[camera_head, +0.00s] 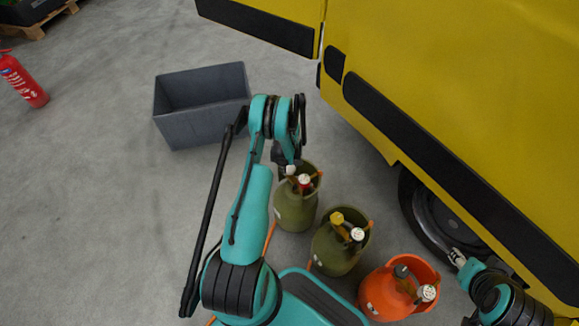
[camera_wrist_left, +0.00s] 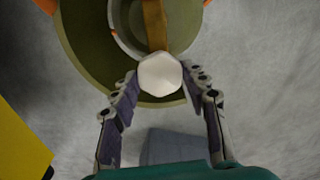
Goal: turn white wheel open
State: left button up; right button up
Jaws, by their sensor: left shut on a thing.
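The white wheel (camera_wrist_left: 160,74) is a small faceted knob on top of an olive green gas cylinder (camera_head: 294,210). In the left wrist view it sits between the two fingertips of my left gripper (camera_wrist_left: 158,80), which is shut on it from both sides. In the head view my left gripper (camera_head: 288,163) reaches down over the cylinder's collar, and the white wheel (camera_head: 291,170) shows only in part beneath it. My right gripper (camera_head: 457,258) is at the lower right, too small to read.
A grey bin (camera_head: 190,128) is behind left. A yellow vehicle (camera_head: 460,80) fills the right. A red extinguisher (camera_head: 24,82) is far left. Floor at left is clear.

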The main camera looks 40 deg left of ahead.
aim_at(290, 168)
pick_arm(q)
jog(key=n, duration=0.5)
jog(key=shift+n, duration=0.4)
dwell(0.4)
jog(key=o, duration=1.2)
jog(key=shift+c, duration=0.2)
jog(key=shift+r, duration=0.1)
notch_tip(290, 168, up, 12)
